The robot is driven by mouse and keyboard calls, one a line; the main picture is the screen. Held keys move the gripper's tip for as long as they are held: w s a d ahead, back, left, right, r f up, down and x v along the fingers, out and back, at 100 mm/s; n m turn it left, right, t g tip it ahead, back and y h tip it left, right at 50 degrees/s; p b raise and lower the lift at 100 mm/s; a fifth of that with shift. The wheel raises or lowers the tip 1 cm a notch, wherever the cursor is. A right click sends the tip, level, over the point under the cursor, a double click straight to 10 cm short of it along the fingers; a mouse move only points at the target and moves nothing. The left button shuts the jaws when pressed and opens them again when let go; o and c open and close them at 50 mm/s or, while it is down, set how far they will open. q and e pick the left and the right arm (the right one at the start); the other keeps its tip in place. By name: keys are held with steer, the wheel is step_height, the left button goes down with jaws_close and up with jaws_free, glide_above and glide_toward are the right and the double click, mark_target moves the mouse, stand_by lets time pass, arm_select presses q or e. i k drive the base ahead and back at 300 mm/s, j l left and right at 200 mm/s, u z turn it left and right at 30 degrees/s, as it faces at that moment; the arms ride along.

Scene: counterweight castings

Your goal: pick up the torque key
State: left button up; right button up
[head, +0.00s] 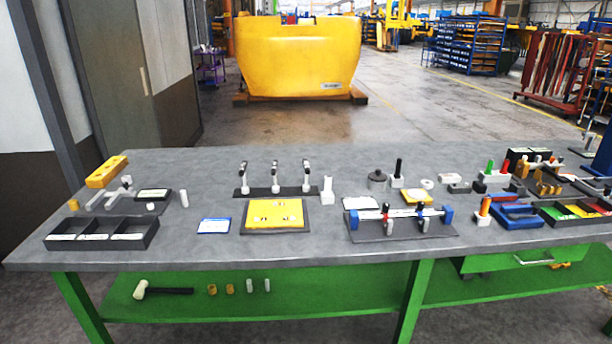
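I see no torque key that I can name for certain; several tools on the grey workbench (330,165) are small. A pale T-shaped tool (112,192) lies at the left, beside a yellow block (107,172). A long pale bar with blue end blocks (408,212) rests on a dark plate right of the middle. Small upright tools with black, green and red handles stand in white blocks towards the right, the black-handled one (398,168) behind the bar. Neither of my grippers is in view.
A black compartment tray (150,240) is at the front left. A yellow plate (274,214) and a dark rack with upright fittings (276,191) are mid-bench. A mallet (141,289) lies on the green lower shelf. A big yellow casting (297,50) stands behind.

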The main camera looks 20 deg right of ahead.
mark_target(306, 187)
steer(key=i+l, duration=0.25)
steer(key=i, duration=0.15)
steer(key=i+l, duration=0.2)
steer(key=i, duration=0.15)
steer(key=i+l, duration=0.25)
steer(key=i, duration=0.15)
